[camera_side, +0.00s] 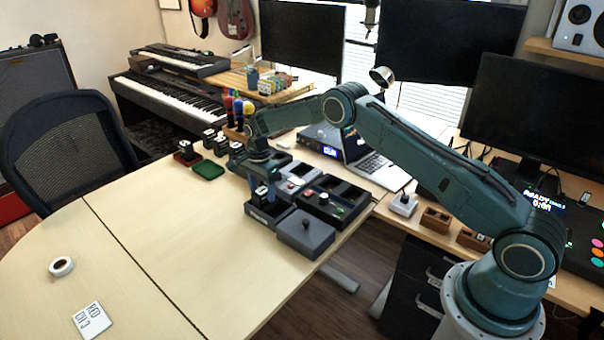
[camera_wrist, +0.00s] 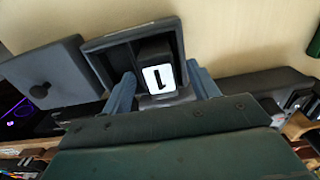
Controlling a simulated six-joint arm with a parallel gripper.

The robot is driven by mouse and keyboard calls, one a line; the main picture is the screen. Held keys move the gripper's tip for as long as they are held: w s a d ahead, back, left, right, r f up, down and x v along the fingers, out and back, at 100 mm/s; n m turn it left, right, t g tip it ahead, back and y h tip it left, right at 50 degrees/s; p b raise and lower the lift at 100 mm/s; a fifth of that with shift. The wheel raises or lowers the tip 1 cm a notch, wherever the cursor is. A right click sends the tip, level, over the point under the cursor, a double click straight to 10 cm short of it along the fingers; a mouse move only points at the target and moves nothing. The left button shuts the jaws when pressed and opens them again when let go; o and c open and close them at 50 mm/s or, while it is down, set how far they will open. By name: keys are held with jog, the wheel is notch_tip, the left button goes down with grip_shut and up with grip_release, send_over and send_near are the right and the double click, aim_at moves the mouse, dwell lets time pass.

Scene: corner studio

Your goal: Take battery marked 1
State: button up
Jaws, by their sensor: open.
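The battery marked 1 (camera_wrist: 158,77) is a dark block with a white label, standing in one compartment of a dark open box (camera_wrist: 177,32). The compartment beside it looks empty. In the side view the battery (camera_side: 262,193) stands upright in the box (camera_side: 268,217) on the table, partly hidden. My gripper (camera_side: 258,178) is right above it, pointing down. In the wrist view the blue fingers of my gripper (camera_wrist: 161,75) are apart, one on each side of the battery. I cannot tell whether either finger touches it.
A grey knobbed lid or box (camera_side: 305,234) sits right beside the battery box. Behind are a grey device (camera_side: 297,178) and a black device (camera_side: 335,199). Red (camera_side: 187,159) and green (camera_side: 208,170) trays stand further left. The table's near left is mostly clear, with a tape roll (camera_side: 61,266) and card (camera_side: 90,320).

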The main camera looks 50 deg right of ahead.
aim_at(262, 190)
jog(key=shift+c, duration=0.4)
jog(key=c, duration=1.2)
jog(key=shift+r, duration=0.15)
notch_tip(262, 190, up, 20)
dwell(0.3)
